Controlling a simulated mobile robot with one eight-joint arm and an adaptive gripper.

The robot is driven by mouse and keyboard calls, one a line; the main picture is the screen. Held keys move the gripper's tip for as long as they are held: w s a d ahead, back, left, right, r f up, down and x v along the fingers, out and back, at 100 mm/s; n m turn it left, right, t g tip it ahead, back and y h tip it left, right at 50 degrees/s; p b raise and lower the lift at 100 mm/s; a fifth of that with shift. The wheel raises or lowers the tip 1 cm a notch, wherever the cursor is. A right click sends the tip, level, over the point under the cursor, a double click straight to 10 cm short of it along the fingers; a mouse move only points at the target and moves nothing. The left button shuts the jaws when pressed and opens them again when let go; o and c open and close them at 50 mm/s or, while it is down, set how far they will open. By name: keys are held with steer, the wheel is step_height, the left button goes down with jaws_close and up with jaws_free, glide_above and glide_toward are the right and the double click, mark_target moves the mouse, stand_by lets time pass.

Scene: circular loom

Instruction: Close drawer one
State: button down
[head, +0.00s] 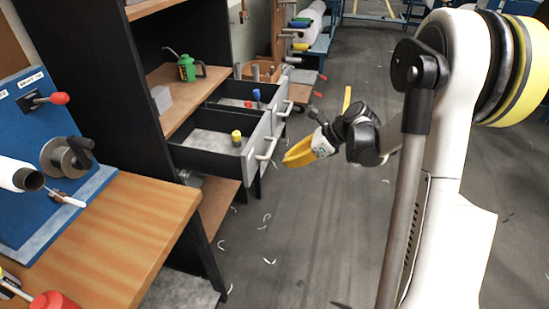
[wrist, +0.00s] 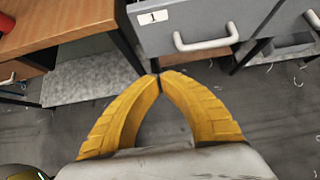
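Drawer one, its grey front (wrist: 190,18) marked with a "1" label (wrist: 152,17), carries a pale bar handle (wrist: 207,38) in the wrist view. In the head view the nearer drawer (head: 208,158) of the black cabinet, which appears to be drawer one, stands pulled out, with its handle (head: 267,149) facing right. A small yellow-topped item (head: 236,138) is inside it. My gripper (wrist: 160,76) has its yellow fingers together at the tips, with nothing between them. In the head view my gripper (head: 287,162) is just right of the drawer front, apparently apart from the handle.
A second drawer (head: 232,105) beyond also stands open, holding blue and red items. A wooden bench (head: 120,235) with a blue machine panel (head: 48,140) is at the left. A green oil can (head: 187,68) stands on the cabinet shelf. The grey floor (head: 300,235) right of the cabinet is mostly clear, with scattered scraps.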

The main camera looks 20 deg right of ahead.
mark_target(252, 169)
steer(key=b+x, duration=0.1)
steer(key=x, duration=0.2)
steer(key=r+b+x, duration=0.1)
steer(key=x, duration=0.3)
steer(key=a+b+x, duration=0.1)
steer(key=x, duration=0.2)
steer(key=shift+w+a+f+b, duration=0.1)
steer(key=shift+w+a+b, duration=0.2)
steer(key=shift+w, duration=0.2)
steer(key=shift+w+a, duration=0.4)
steer(key=shift+a, duration=0.1)
steer(key=shift+w+a, duration=0.35)
steer(key=shift+a, duration=0.15)
steer(key=w+a, duration=0.5)
steer(key=a, duration=0.1)
steer(key=w+a, duration=0.5)
steer(key=a, duration=0.2)
steer(key=w+a, duration=0.5)
steer(key=a, duration=0.2)
steer(key=shift+a, duration=0.25)
